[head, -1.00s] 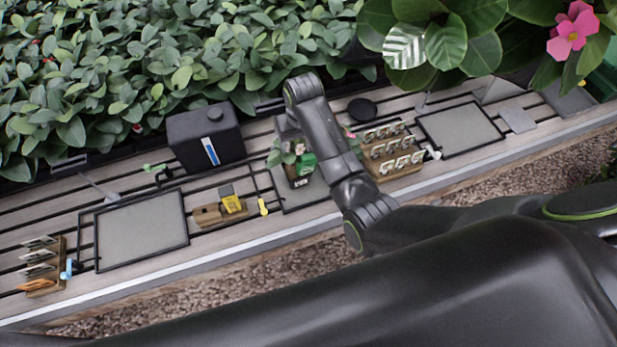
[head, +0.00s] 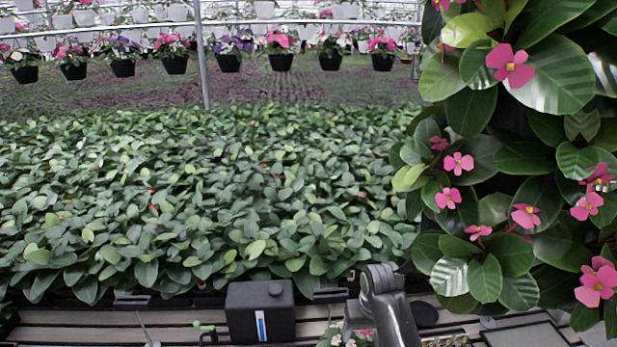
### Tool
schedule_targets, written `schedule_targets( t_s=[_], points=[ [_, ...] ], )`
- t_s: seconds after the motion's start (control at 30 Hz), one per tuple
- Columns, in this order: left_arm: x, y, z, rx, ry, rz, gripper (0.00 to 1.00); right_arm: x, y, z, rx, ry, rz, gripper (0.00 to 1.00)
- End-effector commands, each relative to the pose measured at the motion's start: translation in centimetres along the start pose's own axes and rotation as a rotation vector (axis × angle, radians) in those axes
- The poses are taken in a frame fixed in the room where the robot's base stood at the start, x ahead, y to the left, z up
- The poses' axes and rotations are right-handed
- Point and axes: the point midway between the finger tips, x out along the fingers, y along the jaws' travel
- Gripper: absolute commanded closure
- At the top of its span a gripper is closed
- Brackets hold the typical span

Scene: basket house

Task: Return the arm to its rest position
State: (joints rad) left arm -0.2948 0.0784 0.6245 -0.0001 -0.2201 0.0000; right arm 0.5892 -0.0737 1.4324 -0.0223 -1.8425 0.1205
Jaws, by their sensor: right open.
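My right arm (head: 388,310) rises from the bottom edge, right of centre, and bends at its top. My right gripper (head: 357,318) is a small grey shape just left of the arm link, over the back of the bench; it is open. Its fingertips are hard to make out, and I see nothing held in it. A potted plant with pink and white flowers (head: 347,338) shows just below it, cut off by the frame edge. My left gripper is out of view.
A black box with a blue and white label (head: 260,311) stands left of my arm on the slatted bench (head: 120,325). A round black disc (head: 425,313) lies right of it. Leafy plants fill the area behind. A large pink-flowered plant (head: 520,170) hangs close at right.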

Motion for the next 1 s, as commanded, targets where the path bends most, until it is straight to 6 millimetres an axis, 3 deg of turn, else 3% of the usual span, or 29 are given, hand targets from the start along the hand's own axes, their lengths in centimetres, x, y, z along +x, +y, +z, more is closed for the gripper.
schedule_targets(
  t_s=[0.03,0.2,0.4,0.7,1.0],
  points=[
    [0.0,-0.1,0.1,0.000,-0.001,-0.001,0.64,1.2,1.3,1.8,0.017,0.002,0.002,0.28],
    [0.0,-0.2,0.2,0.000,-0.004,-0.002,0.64,3.8,5.2,7.9,0.062,0.037,0.014,0.28],
    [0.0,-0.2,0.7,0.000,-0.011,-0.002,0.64,4.9,9.0,15.7,0.097,0.076,0.049,0.28],
    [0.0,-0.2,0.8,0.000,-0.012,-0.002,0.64,2.7,13.0,27.1,0.108,0.129,0.120,0.28],
    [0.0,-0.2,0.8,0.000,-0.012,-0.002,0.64,-0.6,14.3,33.4,0.092,0.156,0.166,0.28]
  ],
)
